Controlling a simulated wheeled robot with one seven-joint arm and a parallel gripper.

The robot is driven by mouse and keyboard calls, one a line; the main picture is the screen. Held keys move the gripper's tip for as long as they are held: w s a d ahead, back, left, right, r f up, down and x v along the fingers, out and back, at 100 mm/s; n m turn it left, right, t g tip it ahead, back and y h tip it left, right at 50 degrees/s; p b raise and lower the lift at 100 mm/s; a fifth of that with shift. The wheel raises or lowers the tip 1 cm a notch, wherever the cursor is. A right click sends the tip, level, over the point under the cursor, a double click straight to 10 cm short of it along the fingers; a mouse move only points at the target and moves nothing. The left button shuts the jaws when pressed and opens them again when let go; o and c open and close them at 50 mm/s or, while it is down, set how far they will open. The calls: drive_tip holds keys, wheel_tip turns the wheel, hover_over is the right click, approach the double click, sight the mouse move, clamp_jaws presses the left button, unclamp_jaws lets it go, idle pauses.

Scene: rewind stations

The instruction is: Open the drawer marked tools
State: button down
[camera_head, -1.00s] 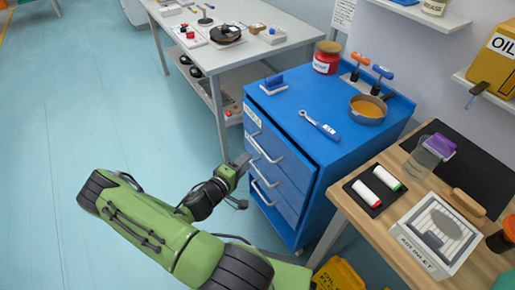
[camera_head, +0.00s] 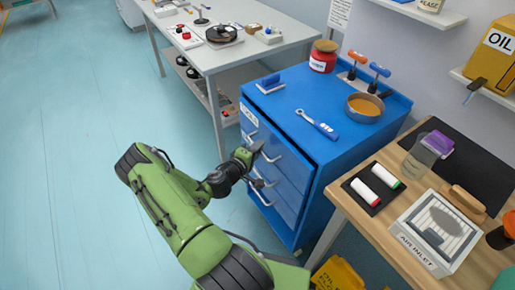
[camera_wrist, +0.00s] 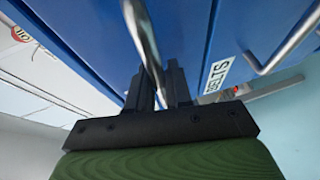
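The blue cabinet (camera_head: 345,160) has several drawers with bar handles, and all look shut. A white label (camera_head: 250,114) on the top drawer seems to read TOOLS, though small. A BELTS label (camera_wrist: 218,74) and another handle (camera_wrist: 282,52) are to the right, on the drawer below. The fingers hide part of the bar.
A wrench (camera_head: 318,125), a red jar (camera_head: 323,58) and a pan (camera_head: 365,107) stand on the cabinet top. A wooden bench (camera_head: 372,231) is to the right, with a yellow bin (camera_head: 338,275) below. A grey table (camera_head: 258,53) is behind. The floor at left is clear.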

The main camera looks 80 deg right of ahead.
drive_tip(key=shift+w+a, duration=0.1)
drive_tip(key=shift+a, duration=0.05)
drive_tip(key=w+a+b, duration=0.2)
drive_tip(key=w+a, duration=1.7)
drive_tip(key=a, duration=0.2)
drive_tip(key=shift+a, duration=0.35)
drive_tip(key=c, duration=1.1)
unclamp_jaws()
drive_tip(key=p+v, duration=0.2)
drive_tip(key=v, duration=1.3)
drive_tip(key=shift+w+a+r, duration=0.1)
drive_tip(key=shift+w+a, duration=0.05)
drive_tip(key=shift+a, duration=0.2)
